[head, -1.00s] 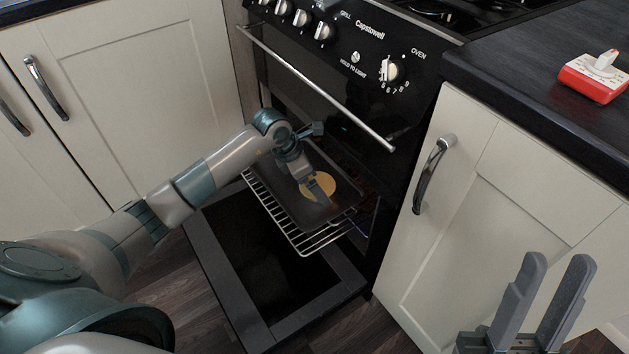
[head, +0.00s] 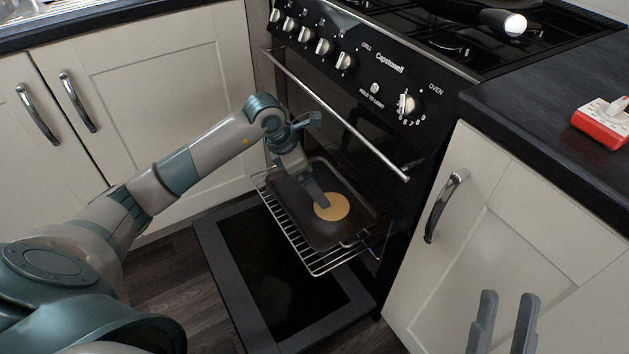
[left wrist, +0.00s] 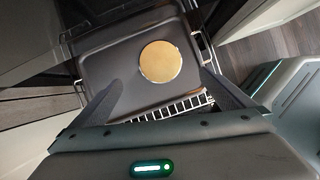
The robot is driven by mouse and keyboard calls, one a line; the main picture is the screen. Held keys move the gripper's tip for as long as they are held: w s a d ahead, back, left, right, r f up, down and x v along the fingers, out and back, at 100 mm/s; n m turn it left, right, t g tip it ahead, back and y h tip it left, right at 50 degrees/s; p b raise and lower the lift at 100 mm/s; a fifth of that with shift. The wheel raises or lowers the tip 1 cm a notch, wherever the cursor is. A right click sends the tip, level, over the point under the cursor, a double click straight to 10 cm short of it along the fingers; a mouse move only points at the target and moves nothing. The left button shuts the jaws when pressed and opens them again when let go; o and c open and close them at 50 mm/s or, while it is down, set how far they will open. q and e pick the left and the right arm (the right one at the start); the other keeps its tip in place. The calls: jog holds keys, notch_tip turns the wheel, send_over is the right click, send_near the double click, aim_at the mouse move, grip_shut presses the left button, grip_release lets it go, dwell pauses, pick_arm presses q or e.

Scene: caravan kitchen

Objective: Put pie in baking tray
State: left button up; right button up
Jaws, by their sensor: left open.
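The pie (head: 331,206), a flat round golden disc, lies in the dark baking tray (head: 318,233). The tray rests on the pulled-out wire oven rack (head: 318,266). In the left wrist view the pie (left wrist: 160,62) lies flat on the tray floor (left wrist: 110,70), apart from both fingers. My left gripper (head: 318,197) is over the tray beside the pie; its fingers (left wrist: 160,88) are spread wide with nothing between them. My right gripper (head: 505,310) is at the lower right, its two fingers apart and empty.
The oven door (head: 280,270) hangs open below the rack. The oven handle (head: 335,115) runs above it. Cream cupboards flank the cooker. A red and white object (head: 602,122) stands on the right worktop, and a dark pan (head: 480,15) is on the hob.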

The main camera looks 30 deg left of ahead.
dwell(0.4)
pick_arm(q)
jog(key=s+d+g+h, duration=0.2)
jog(key=s+d+h, duration=0.3)
jog(key=s+d, duration=0.55)
jog(key=s+d+g+h, duration=0.3)
jog(key=s+d+h, duration=0.3)
jog(key=d, duration=0.7)
jog(key=s+d+r+n+t+h, duration=0.1)
jog(key=s+d+r+n+h, duration=0.25)
jog(key=s+r+h, duration=0.35)
jog(key=s+d+r+n+h, duration=0.3)
jog(key=s+r+n, duration=0.2)
jog(key=r, duration=0.5)
jog(key=a+r+n+t+y, duration=0.1)
jog(key=a+n+t+y, duration=0.2)
jog(key=n+t+y, duration=0.2)
jog(key=w+a+r+n+t+y, duration=0.1)
jog(key=n+t+y, duration=0.4)
jog(key=n+t, duration=0.7)
jog(key=w+a+r+n+t+y, duration=0.1)
jog(key=a+r+n+t+y, duration=0.1)
jog(key=a+n+t+y, duration=0.3)
jog(key=n+t, duration=0.4)
jog(key=n, duration=0.7)
jog(key=shift+a+r, duration=0.2)
jog(key=shift+a, duration=0.1)
